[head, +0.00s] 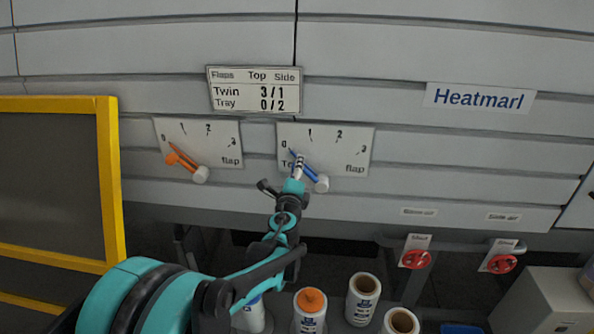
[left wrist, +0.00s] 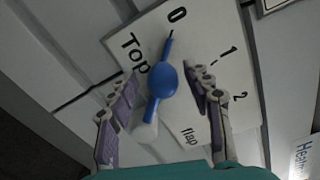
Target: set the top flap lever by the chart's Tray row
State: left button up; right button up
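The chart (head: 254,91) on the wall reads Twin 3/1 and Tray 0/2 under Top and Side. The blue top flap lever (head: 308,173) sits on a white dial plate (head: 352,150) marked 0 to 3, its pointer at or very near 0. In the left wrist view the blue lever (left wrist: 164,82) points at the 0, with a pale knob (left wrist: 145,130) at its other end. My left gripper (left wrist: 166,88) is open, its fingers on either side of the lever with gaps visible. In the head view it (head: 297,168) partly covers the plate's lettering. My right gripper is not in view.
An orange lever (head: 182,161) on a similar plate to the left points near 0. A yellow-framed panel (head: 108,180) stands at far left. Two red valve knobs (head: 415,259) are at lower right.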

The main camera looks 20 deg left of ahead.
pick_arm(q)
jog(key=v, duration=1.2)
dwell(0.3)
jog(key=s+a+f+n+g+b, duration=0.1)
jog(key=s+f+n+g+b, duration=0.2)
jog(key=s+f+n+b, duration=0.4)
jog(key=s+f+n+g+b, duration=0.25)
jog(key=f+n, duration=0.25)
jog(key=f, duration=0.4)
jog(key=s+d+f+n+g+h+b, duration=0.4)
jog(key=s+d+f+n+h+b, duration=0.1)
jog(key=s+d+f, duration=0.5)
notch_tip(320, 180, down, 3)
jog(key=shift+s+r+n+g, duration=0.1)
jog(key=shift+s+n+g, duration=0.4)
jog(key=shift+s, duration=0.6)
